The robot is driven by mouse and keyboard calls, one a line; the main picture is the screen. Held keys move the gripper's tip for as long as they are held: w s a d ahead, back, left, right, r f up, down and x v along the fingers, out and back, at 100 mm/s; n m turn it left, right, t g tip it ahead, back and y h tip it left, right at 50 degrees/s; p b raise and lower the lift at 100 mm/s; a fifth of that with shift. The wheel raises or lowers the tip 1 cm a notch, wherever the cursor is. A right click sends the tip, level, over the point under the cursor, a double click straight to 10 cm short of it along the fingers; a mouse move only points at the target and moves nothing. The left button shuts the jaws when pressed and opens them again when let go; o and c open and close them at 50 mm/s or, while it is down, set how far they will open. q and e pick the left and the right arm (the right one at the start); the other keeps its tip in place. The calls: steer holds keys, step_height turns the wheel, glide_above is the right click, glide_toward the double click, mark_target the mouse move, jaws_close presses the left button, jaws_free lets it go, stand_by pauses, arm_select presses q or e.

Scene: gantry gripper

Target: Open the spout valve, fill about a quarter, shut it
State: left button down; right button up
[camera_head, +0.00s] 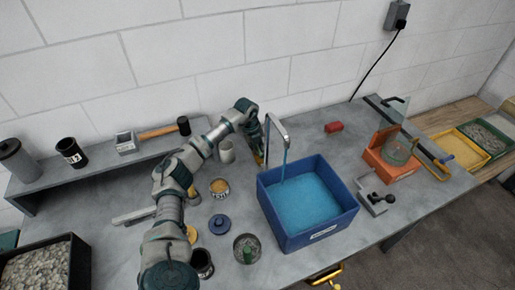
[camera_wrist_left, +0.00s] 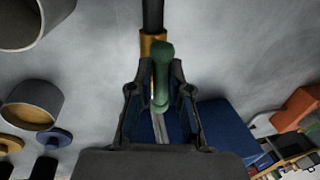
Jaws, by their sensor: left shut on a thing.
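The metal spout (camera_head: 277,127) stands behind the blue bin (camera_head: 318,235), arching over it. A thin blue stream (camera_head: 285,165) falls from the spout into the bin. Blue liquid (camera_head: 305,203) covers the bin's floor; its exact depth is hard to judge. In the left wrist view, the green valve handle (camera_wrist_left: 161,75) sits in front of a brass-coloured fitting (camera_wrist_left: 151,45). My left gripper (camera_wrist_left: 160,88) is shut on the green handle, with one finger on each side. In the head view, my left gripper (camera_head: 261,148) is beside the spout, partly hidden by its arm. My right gripper is not in view.
A light cup (camera_head: 226,152), an open can (camera_head: 219,188) and a blue lid (camera_head: 220,224) stand near my left arm. An orange holder (camera_head: 390,167) and a dark-knobbed metal fixture (camera_head: 373,201) are right of the bin. A red block (camera_head: 333,127) lies behind it.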

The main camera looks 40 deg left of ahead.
arm_select(q)
steer(key=shift+d, duration=0.2)
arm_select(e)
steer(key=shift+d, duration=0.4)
